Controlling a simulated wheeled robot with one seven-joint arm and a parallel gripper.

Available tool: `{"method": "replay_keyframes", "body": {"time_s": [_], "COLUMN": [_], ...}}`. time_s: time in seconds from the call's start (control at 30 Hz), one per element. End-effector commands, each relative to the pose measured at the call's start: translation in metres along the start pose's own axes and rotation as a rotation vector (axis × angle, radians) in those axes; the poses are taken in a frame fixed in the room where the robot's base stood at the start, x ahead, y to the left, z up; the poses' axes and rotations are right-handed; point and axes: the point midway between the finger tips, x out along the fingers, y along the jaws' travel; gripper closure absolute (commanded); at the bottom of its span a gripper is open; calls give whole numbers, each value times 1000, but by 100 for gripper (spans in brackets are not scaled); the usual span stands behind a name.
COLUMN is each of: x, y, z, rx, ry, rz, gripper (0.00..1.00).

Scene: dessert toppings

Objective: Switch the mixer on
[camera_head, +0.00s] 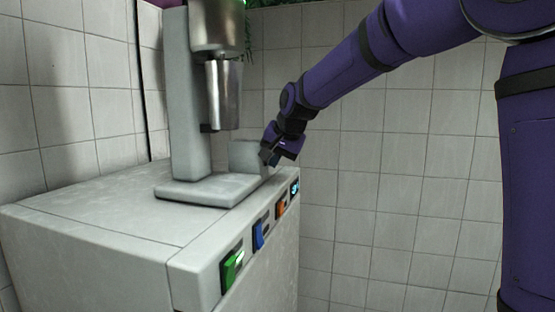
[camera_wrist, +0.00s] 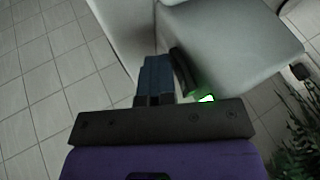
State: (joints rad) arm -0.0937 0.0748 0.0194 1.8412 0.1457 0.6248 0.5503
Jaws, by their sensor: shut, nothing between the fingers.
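The mixer (camera_head: 187,95) is a tall grey-white stand with a metal cup (camera_head: 224,92) hanging under its head. It stands on a pale cabinet (camera_head: 85,238). Along the cabinet's front upper edge are a green switch (camera_head: 231,268), a blue switch (camera_head: 260,233), an orange switch (camera_head: 281,208) and a small lit blue panel (camera_head: 295,187). My gripper (camera_head: 268,158) is shut and empty near the cabinet's far right end, just above the panel end of the row. In the wrist view, my gripper (camera_wrist: 160,76) is beside a pale surface; a bright green light (camera_wrist: 206,98) shows, partly hidden by my gripper.
A small pale block (camera_head: 245,156) stands on the cabinet top behind the mixer's base, close to my gripper. Tiled walls (camera_head: 350,170) stand behind and at the left. Green leaves (camera_wrist: 295,120) show at the lower right of the wrist view.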

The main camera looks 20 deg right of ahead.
Motion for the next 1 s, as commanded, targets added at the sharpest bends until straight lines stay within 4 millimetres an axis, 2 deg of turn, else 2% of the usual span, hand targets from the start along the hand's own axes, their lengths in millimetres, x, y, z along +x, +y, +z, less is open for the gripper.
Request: {"method": "replay_keyframes", "body": {"time_s": [1.0], "x": [-14], "y": [-9], "z": [-6], "rx": [-2], "ry": [2], "rz": [-5], "gripper": [100]}}
